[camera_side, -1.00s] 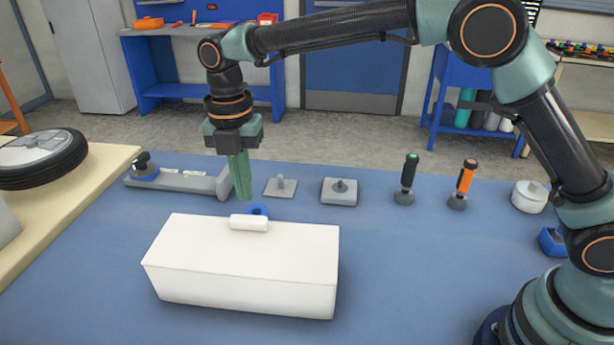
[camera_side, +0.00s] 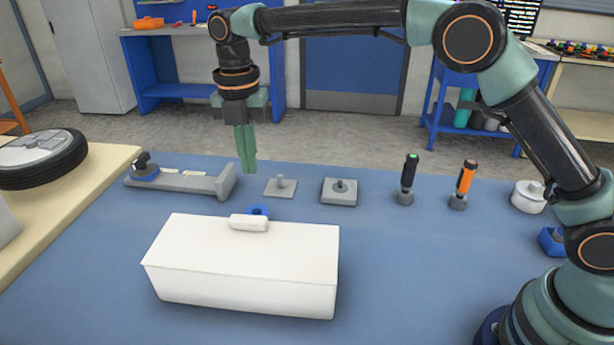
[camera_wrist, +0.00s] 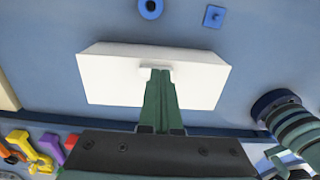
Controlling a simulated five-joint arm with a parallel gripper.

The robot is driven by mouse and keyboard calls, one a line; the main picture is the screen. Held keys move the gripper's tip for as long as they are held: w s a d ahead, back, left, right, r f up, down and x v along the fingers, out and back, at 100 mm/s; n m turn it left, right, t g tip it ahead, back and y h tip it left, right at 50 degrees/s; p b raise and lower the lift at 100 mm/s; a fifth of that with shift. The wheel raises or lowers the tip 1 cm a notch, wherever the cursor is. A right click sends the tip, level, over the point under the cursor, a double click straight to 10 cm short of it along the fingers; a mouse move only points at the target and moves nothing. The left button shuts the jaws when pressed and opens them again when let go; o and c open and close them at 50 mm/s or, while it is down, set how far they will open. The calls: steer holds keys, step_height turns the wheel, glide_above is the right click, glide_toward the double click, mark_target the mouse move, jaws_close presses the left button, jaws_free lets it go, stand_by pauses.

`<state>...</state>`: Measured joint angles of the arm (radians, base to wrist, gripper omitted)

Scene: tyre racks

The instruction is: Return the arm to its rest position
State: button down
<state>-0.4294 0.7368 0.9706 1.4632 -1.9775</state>
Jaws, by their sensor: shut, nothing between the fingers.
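My gripper (camera_side: 246,170) is shut and empty, pointing down in the air above the blue mat. In the side view it is behind the white box, between the grey clamp-like fixture (camera_side: 190,182) and the small grey plate with a peg (camera_side: 281,187). In the wrist view my gripper (camera_wrist: 160,75) shows its green fingers together, in front of the white box (camera_wrist: 110,75). The white box (camera_side: 240,285) sits closed on the mat with a white handle (camera_side: 248,223) at its upper edge.
Behind the box stand a blue ring (camera_side: 258,210), a grey block with a knob (camera_side: 340,192), a green-tipped black handle (camera_side: 408,178), an orange handle (camera_side: 465,180) and a round white pot (camera_side: 528,196). A tyre (camera_side: 40,158) lies at the left.

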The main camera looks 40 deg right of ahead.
steer(key=w+d+f, duration=0.2)
steer(key=w+d, duration=0.1)
steer(key=s+d+r+m+t, duration=0.3)
steer(key=s+d+r+m, duration=0.5)
steer(key=d+r+m, duration=0.4)
steer(key=s+d+f+m+t, duration=0.1)
steer(key=s+d+f+m, duration=0.1)
steer(key=s+m, duration=0.5)
steer(key=s+d+f+m+t, duration=0.2)
steer(key=s+d+f+m, duration=0.1)
steer(key=s+d+m, duration=0.2)
steer(key=s+m, duration=0.2)
steer(key=m, duration=0.1)
steer(key=shift+s+f+m, duration=0.2)
steer(key=shift+f+m, duration=0.1)
steer(key=shift+f, duration=0.05)
